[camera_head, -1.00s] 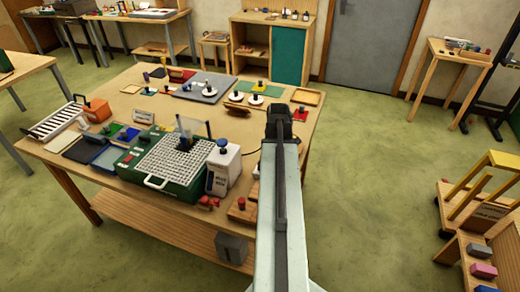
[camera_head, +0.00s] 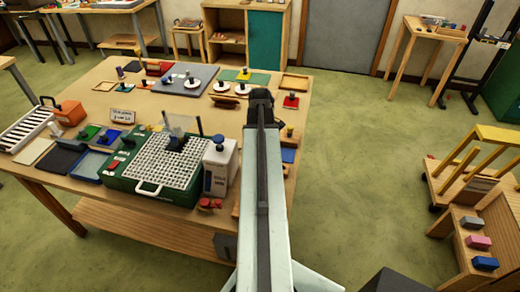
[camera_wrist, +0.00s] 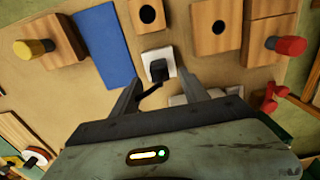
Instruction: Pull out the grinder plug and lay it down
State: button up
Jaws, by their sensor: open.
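In the wrist view a black plug (camera_wrist: 158,70) sits in a white socket plate (camera_wrist: 151,57) on the wooden tabletop. A dark cord runs from the plug down toward my left finger. My gripper (camera_wrist: 162,82) is open and empty, its two fingers apart on either side of the plug's near side. I cannot tell whether they touch it. In the head view the green grinder (camera_head: 113,178) with a white grid top stands on the workbench. My gripper (camera_head: 262,98) is over the bench's right side there, and my arm hides the plug.
In the wrist view a blue sheet (camera_wrist: 103,43), a wooden block with a hole (camera_wrist: 147,14) and a red-knobbed block (camera_wrist: 290,45) lie around the socket. Green floor (camera_head: 370,190) is free right of the bench.

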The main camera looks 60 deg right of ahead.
notch_tip(320, 180, down, 6)
jog(key=b, duration=0.4)
jog(key=shift+s+r, duration=0.1)
jog(key=shift+r, duration=0.3)
jog(key=shift+c, duration=0.3)
grip_shut()
